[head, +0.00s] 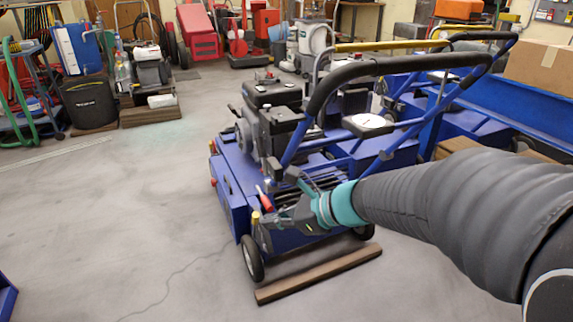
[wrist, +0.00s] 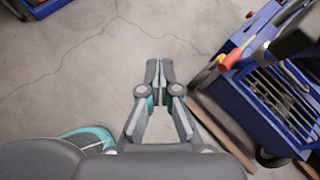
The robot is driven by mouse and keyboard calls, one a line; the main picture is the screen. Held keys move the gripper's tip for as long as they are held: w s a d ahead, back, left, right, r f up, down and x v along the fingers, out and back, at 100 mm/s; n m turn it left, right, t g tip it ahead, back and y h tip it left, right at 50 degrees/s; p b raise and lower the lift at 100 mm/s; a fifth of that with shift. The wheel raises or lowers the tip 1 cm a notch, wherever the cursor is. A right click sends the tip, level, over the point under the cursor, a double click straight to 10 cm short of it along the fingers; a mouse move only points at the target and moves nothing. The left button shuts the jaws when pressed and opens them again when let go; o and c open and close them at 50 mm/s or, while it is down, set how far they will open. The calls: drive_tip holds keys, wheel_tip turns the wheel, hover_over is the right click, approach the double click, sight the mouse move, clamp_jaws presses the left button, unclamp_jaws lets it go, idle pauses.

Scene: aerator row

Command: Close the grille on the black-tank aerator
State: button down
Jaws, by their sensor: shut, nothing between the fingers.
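The blue aerator (head: 232,185) with a black tank (head: 272,92) on its engine stands in the middle of the head view. A slatted grille (head: 322,180) shows on its near end, partly hidden by my arm. In the wrist view the grille (wrist: 284,100) is a set of parallel bars at the right, within the blue frame. I cannot tell whether it is open or shut. My gripper (head: 272,220) is shut and empty, and in the head view it overlaps the aerator's near end. In the wrist view the gripper (wrist: 159,70) is over bare floor, left of the aerator and apart from it.
A red-tipped lever (wrist: 231,60) sticks out from the aerator beside the grille. The black push handle (head: 400,65) arches above the machine. A wooden beam (head: 318,272) lies by its wheels. Another blue machine (head: 465,128) stands behind at right. The floor to the left is clear.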

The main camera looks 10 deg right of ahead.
drive_tip(key=w+d+f+m+t+h+b, duration=0.1)
drive_tip(key=w+d+f+m+t+h, duration=0.2)
drive_tip(key=w+d+f+m+t, duration=0.65)
drive_tip(key=w+d+f+m+h+b, duration=0.2)
drive_tip(key=w+d+f+m, duration=0.3)
drive_tip(key=w+m, duration=1.05)
drive_tip(key=w+a+f+m, duration=0.1)
drive_tip(key=w+a+m, duration=0.2)
drive_tip(key=w, duration=0.6)
drive_tip(key=shift+w+a+b, duration=0.15)
drive_tip(key=shift+b, duration=0.2)
drive_tip(key=shift+w, duration=0.1)
